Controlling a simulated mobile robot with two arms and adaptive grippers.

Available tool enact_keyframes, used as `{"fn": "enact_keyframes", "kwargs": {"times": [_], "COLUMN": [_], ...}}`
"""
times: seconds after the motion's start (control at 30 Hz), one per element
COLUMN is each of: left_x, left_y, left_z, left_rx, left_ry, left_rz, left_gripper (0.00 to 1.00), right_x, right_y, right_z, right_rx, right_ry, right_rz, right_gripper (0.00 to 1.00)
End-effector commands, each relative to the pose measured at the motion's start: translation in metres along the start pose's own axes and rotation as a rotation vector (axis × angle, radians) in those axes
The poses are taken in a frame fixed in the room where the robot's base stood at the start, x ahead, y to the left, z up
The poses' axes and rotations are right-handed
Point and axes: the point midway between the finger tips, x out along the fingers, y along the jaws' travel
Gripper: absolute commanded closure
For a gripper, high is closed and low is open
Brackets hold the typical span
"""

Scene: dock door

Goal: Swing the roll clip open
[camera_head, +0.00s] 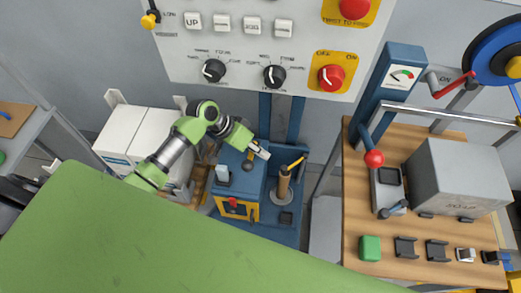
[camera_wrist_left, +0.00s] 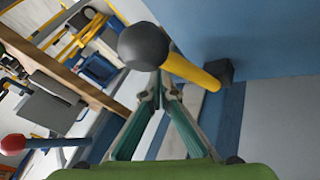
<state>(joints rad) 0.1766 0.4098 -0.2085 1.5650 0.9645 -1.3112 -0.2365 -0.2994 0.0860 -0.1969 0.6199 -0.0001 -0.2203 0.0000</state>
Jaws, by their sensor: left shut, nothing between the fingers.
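My left gripper (camera_head: 261,151) is above the blue machine (camera_head: 240,190), its fingers shut and empty. In the left wrist view, its closed fingertips (camera_wrist_left: 160,90) are near a yellow bar (camera_wrist_left: 188,70) with a dark ball knob, fixed by a dark mount to a blue face. The knob looks nearer the camera than the fingertips; I cannot tell whether they touch. A brown roll on a post (camera_head: 283,187) stands right of the machine, with a yellow, dark-ended piece (camera_head: 295,164) at its top. I cannot tell for sure which yellow piece is the roll clip. My right gripper is not in view.
A wooden workbench (camera_head: 405,235) with a grey box (camera_head: 455,180) and a red-knobbed lever (camera_head: 373,158) stands at the right. A control panel (camera_head: 260,45) is on the wall behind. White boxes (camera_head: 122,130) stand at the left. My green body hides the lower foreground.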

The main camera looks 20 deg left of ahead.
Motion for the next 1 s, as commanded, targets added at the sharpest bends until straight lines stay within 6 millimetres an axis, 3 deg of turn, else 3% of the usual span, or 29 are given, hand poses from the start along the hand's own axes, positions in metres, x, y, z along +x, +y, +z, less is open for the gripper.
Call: {"fn": "enact_keyframes", "kwargs": {"times": [0.2, 0.4, 0.83, 1.0], "left_x": [0.040, 0.059, 0.064, 0.065], "left_y": [0.002, 0.001, 0.000, 0.013], "left_z": [-0.001, -0.001, 0.000, 0.005], "left_rx": [-0.001, -0.001, 0.001, 0.001], "left_ry": [0.000, 0.000, 0.000, -0.003], "left_rz": [0.002, 0.001, -0.001, 0.000], "left_gripper": [1.00, 1.00, 1.00, 1.00], "right_x": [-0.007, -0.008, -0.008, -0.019], "right_y": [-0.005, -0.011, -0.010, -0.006], "right_z": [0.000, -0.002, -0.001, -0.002], "right_rx": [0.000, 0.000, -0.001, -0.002], "right_ry": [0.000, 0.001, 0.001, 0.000], "right_rz": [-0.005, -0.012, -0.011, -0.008], "right_gripper": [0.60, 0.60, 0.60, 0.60]}}
